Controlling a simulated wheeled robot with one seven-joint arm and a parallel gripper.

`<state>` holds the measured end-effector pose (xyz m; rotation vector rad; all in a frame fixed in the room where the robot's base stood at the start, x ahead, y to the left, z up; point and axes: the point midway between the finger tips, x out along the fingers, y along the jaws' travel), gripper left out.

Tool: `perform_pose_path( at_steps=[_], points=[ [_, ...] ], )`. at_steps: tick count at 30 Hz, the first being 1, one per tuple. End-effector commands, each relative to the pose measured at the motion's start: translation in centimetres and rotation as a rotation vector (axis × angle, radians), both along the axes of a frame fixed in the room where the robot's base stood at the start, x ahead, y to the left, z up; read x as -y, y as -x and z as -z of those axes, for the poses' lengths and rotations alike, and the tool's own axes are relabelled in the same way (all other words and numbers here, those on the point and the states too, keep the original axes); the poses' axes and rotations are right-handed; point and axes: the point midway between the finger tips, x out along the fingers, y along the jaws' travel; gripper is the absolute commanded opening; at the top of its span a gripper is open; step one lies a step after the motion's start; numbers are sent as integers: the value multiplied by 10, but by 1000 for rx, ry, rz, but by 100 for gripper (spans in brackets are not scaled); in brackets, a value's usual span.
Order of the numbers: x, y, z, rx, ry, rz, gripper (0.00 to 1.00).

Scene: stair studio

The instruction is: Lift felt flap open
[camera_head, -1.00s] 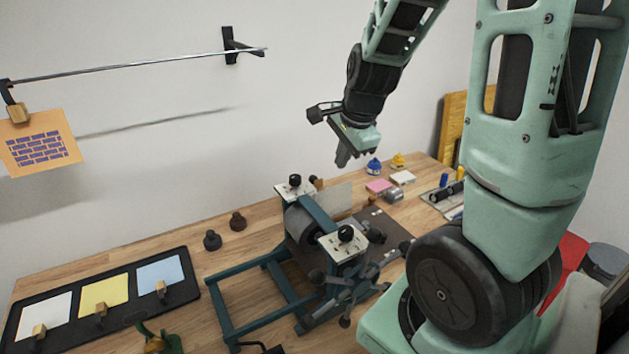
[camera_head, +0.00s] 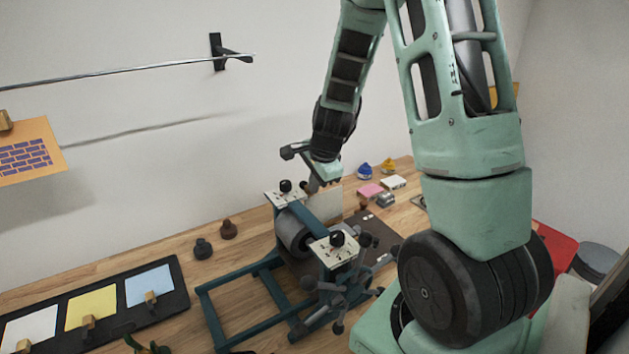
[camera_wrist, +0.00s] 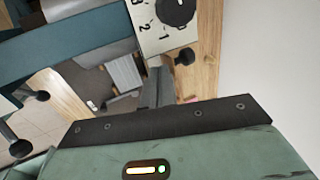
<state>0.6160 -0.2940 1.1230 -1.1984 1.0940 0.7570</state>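The etching press (camera_head: 300,245) stands on the wooden bench, with a grey roller (camera_head: 293,232) between its teal side frames. A pale upright panel (camera_head: 326,206), which may be the felt flap, stands just behind the roller. My gripper (camera_head: 316,186) is above the far side of the press, beside the far dial plate, pointing down. In the wrist view its dark fingers (camera_wrist: 158,82) look close together with nothing seen between them. Contact with the panel cannot be told.
The dial plate with a black knob (camera_wrist: 172,14) and a small black knob (camera_wrist: 185,56) are close to my fingers. A spoked handwheel (camera_head: 345,285) is on the near side. A black tray (camera_head: 183,290) with coloured sheets lies left. The wall (camera_head: 130,180) is behind.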

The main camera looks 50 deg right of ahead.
Motion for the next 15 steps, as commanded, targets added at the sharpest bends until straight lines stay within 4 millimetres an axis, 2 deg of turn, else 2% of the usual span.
perform_pose_path(
  at_steps=[10, 15],
  points=[
    [0, -2, 0, 0, 0, -1, 0],
    [4, -17, 0, 0, 1, -2, 0]
  ],
)
